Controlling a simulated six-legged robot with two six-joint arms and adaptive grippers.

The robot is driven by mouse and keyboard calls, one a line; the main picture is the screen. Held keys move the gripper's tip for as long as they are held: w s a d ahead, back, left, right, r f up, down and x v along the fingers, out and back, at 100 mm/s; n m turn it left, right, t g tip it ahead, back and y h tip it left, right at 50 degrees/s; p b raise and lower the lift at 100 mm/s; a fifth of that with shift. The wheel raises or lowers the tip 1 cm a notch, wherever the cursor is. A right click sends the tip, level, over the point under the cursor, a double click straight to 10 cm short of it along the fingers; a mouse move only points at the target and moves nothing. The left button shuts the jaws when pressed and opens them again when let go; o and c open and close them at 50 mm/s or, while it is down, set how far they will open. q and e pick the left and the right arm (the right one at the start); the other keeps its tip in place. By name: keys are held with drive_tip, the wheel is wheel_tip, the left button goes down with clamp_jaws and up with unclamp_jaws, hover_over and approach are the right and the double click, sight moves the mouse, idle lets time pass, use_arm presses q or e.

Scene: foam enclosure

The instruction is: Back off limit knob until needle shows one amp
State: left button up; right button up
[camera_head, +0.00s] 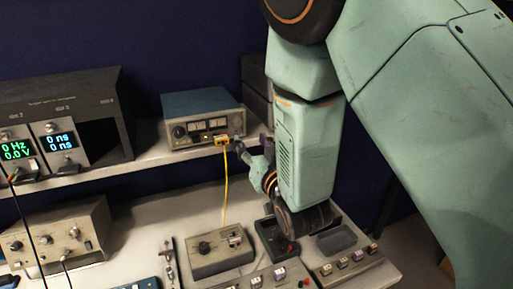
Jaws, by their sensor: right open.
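A blue-grey bench unit (200,103) stands on the shelf, with a round dark knob (179,131) at its left and small lit panels on its front. A yellow plug (222,140) sits at its lower right, with a yellow cable hanging down. I cannot read a needle or tell which knob is the limit knob. My right gripper (239,147) is open, just right of the yellow plug and in front of the shelf edge; its fingertips are small and dark. I cannot tell whether it touches anything. My left gripper is not in view.
A grey control box (222,262) with a dark knob stands on the bench below. A beige instrument (55,240) stands at the left. A black rack (90,100) with lit displays fills the shelf's left. A black tray (272,238) and a switch strip (345,265) lie below my right arm.

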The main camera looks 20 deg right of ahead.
drive_tip(key=shift+s, duration=1.1)
drive_tip(key=s+d+f+g, duration=0.1)
drive_tip(key=s+f+g, duration=0.2)
drive_tip(key=f, duration=0.5)
drive_tip(key=s+d+f+g, duration=0.1)
drive_tip(key=s+f+g, duration=0.2)
drive_tip(key=s+f, duration=0.3)
drive_tip(key=s+d+f+g, duration=0.1)
drive_tip(key=s+f+g, duration=0.2)
drive_tip(key=f, duration=0.7)
drive_tip(key=shift+s+d+h, duration=0.25)
drive_tip(key=shift+s+h, duration=0.05)
drive_tip(key=shift+s, duration=0.35)
drive_tip(key=s+f+g+b, duration=0.1)
drive_tip(key=s+f+g, duration=0.45)
drive_tip(key=s, duration=0.55)
drive_tip(key=s+f+g, duration=0.4)
drive_tip(key=s+f, duration=0.2)
drive_tip(key=s, duration=0.6)
wheel_tip(320, 180, down, 22)
drive_tip(key=b, duration=2.1)
drive_tip(key=shift+w+d+r+n, duration=0.15)
drive_tip(key=shift+w+r+n, duration=0.05)
drive_tip(key=shift+r+n, duration=0.1)
